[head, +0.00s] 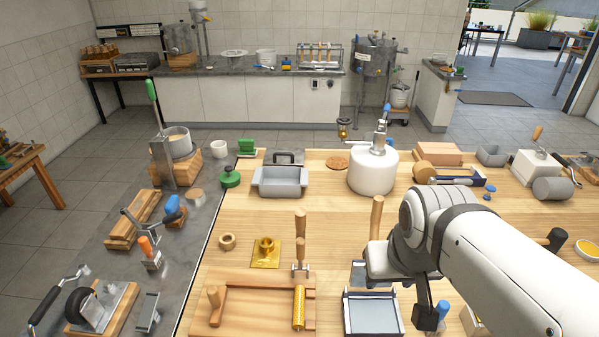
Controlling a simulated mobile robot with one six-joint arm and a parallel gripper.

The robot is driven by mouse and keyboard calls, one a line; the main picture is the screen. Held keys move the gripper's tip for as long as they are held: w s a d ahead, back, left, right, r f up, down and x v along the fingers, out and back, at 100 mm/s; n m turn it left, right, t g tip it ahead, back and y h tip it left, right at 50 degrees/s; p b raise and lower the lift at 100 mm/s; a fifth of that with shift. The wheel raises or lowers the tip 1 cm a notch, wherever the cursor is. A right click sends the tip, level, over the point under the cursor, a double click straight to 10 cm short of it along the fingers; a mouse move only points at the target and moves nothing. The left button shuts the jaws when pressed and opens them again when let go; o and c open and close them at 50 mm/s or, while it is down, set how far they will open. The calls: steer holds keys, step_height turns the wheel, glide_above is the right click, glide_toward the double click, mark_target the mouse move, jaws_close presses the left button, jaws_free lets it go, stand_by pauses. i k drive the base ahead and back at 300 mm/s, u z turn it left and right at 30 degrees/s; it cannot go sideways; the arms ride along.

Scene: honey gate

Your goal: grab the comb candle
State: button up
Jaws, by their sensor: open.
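The comb candle (299,307) appears to be the yellow, textured cylinder lying on the right part of a wooden board (250,318) at the near side of the table. Its long side runs toward me. A fork-like metal tool with a wooden handle (300,252) is just beyond its far end. My gripper (425,317) hangs below my white arm, to the right of the candle and apart from it. It is open with nothing visible in it; my arm hides part of it.
A grey tray (373,318) lies between the candle and my gripper. A gold square holder (265,252) and a small wooden ring (227,242) lie beyond the board. A white pot (373,172) and grey pan (280,182) stand farther back.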

mark_target(298, 323)
steer(key=z, duration=0.5)
steer(key=k, duration=1.55)
steer(key=u, duration=0.85)
steer(key=i, duration=1)
steer(key=u, duration=0.1)
